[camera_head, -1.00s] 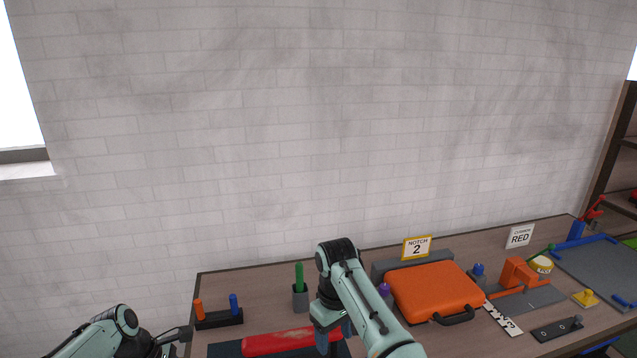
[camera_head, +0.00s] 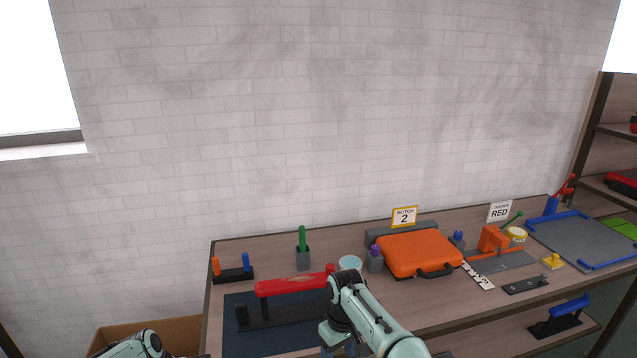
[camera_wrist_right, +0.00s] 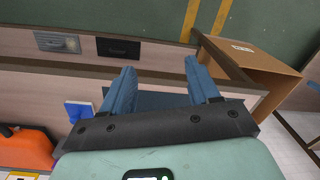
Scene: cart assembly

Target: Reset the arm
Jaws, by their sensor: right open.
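My right arm (camera_head: 375,320) comes in from the lower right of the head view, its hand low in front of the bench. In the right wrist view my right gripper (camera_wrist_right: 160,88) has its two blue fingers spread wide with nothing between them. My left arm (camera_head: 135,345) shows only a bit of a link at the bottom left of the head view; its gripper is out of sight.
The wooden bench (camera_head: 425,300) carries a red bar (camera_head: 293,284) on a dark mat, a green-handled tool (camera_head: 302,238), an orange case (camera_head: 418,252) and a grey-blue tray (camera_head: 580,238). A cardboard box (camera_head: 170,335) stands left of the bench; a shelf (camera_head: 605,140) stands at right.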

